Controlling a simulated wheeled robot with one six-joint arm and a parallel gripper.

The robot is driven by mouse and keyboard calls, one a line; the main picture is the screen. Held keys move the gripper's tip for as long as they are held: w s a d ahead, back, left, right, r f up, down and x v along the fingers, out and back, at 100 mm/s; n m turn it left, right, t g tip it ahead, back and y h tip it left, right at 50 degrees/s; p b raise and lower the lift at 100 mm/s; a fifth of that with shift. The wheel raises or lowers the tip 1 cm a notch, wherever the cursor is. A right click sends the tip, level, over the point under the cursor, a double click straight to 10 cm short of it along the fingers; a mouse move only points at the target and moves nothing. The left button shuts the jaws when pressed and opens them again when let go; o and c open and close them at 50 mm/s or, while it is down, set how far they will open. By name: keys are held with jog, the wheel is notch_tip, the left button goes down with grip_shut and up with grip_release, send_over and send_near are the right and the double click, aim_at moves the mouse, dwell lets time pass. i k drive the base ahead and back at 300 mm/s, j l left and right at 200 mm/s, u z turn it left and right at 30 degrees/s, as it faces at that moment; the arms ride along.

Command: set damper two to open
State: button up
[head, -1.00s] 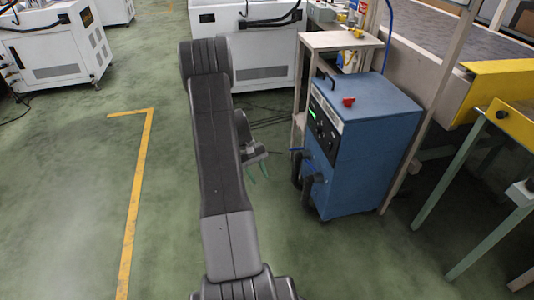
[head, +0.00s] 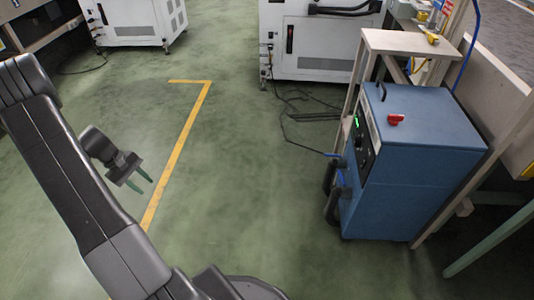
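My gripper (head: 142,183) hangs over the green floor at the left, its two green fingertips apart with nothing between them. It is well to the left of the blue cabinet (head: 420,190). The cabinet has a red knob (head: 396,120) and a dark handle on top, and a dark front panel (head: 364,147) with a green light, seen at a steep angle. I cannot make out any damper marked two. Much of the cabinet's front is turned away from view.
A wooden stand (head: 405,44) is behind the cabinet, with a yellow item on top. White machines (head: 318,42) stand at the back, with dark cables (head: 292,120) on the floor nearby. A yellow floor line (head: 185,150) crosses open floor between my gripper and the cabinet.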

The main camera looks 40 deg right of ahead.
aim_at(345, 187)
jog(key=u, duration=0.4)
jog(key=l+u, duration=0.1)
jog(key=u, duration=1.15)
jog(key=k+l+u, duration=0.2)
jog(key=u, duration=0.3)
jog(key=z, duration=0.5)
jog(key=k+l+z, duration=0.1)
jog(key=z, duration=0.35)
jog(key=l+z, duration=0.1)
jog(key=z, duration=0.4)
jog(key=k+l+z, duration=0.1)
jog(key=z, duration=0.35)
jog(key=l+z, duration=0.1)
jog(key=z, duration=0.4)
jog(key=l+z, duration=0.1)
jog(key=z, duration=0.35)
jog(key=l+z, duration=0.1)
jog(key=z, duration=0.4)
jog(key=l+z, duration=0.1)
jog(key=z, duration=0.35)
